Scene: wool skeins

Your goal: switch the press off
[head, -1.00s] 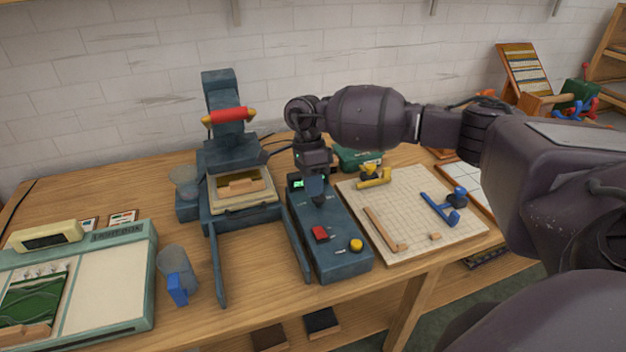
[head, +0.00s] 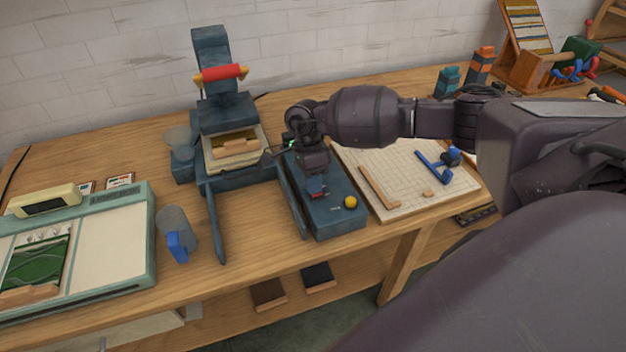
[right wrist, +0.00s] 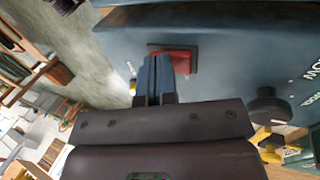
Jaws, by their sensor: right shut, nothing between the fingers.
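The press (head: 222,115) is dark blue with a red handle (head: 221,73) raised at its top. Its control box (head: 335,221) stands to its right, with a yellow knob (head: 350,202) near the front. In the right wrist view the red switch (right wrist: 184,62) shows in a dark frame, right at the tips of my right gripper (right wrist: 155,62). That gripper is shut and empty. I cannot tell whether it touches the switch. My left gripper is out of view.
A gridded board (head: 405,195) with a blue tool (head: 440,163) lies right of the control box. The table's front edge is close.

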